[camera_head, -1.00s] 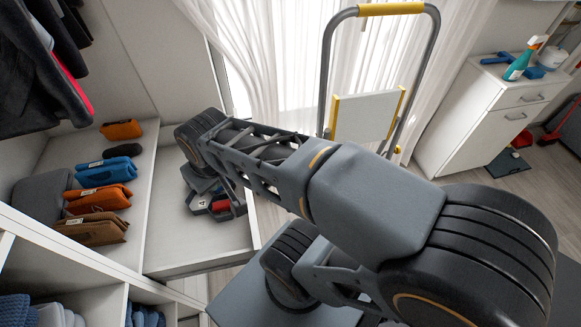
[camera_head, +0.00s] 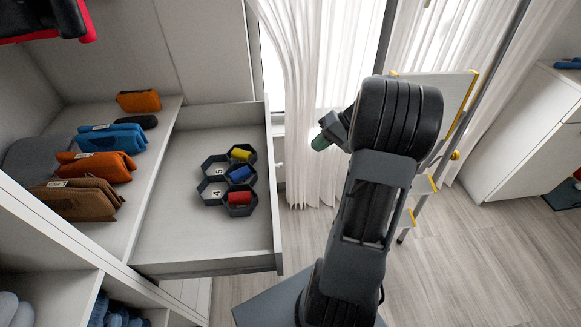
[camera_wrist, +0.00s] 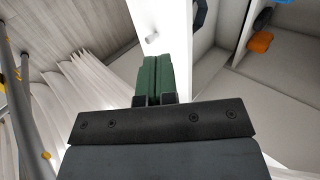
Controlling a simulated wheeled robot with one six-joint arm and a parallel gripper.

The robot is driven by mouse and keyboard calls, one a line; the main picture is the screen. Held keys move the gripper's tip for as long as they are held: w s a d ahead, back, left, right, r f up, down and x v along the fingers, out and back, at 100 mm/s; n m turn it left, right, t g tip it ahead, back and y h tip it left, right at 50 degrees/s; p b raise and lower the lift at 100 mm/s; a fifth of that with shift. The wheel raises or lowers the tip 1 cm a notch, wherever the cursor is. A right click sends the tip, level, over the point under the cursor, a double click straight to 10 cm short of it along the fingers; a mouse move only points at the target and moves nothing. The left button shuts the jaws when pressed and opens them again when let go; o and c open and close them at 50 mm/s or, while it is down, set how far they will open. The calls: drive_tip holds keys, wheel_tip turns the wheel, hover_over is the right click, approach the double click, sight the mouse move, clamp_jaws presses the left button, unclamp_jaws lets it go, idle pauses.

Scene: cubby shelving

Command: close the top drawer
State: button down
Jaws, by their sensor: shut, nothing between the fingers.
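The top drawer (camera_head: 160,225) is pulled out from the shelving in the head view, with its white front panel (camera_head: 272,185) facing right. A small light knob (camera_head: 281,165) shows on the outer side of that front. My gripper (camera_head: 320,142) is outside the drawer, to the right of the front panel and apart from it in the head view. In the wrist view its green fingers (camera_wrist: 162,80) are together and empty. They appear close to the white drawer front (camera_wrist: 160,30), where a small knob shows beside the fingertips.
Inside the drawer lies a dark hexagonal organizer (camera_head: 213,190) with yellow, blue and red rolls. Several pouches (camera_head: 98,168) lie on the shelf to the left. A stepladder (camera_head: 420,190) and white curtains (camera_head: 300,110) stand behind my arm.

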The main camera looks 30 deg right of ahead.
drive_tip(key=w+a+r+b+x, duration=0.1)
drive_tip(key=b+x, duration=0.1)
drive_tip(key=x, duration=1)
drive_tip(key=shift+a+b, duration=0.35)
drive_tip(key=shift+w+r, duration=0.1)
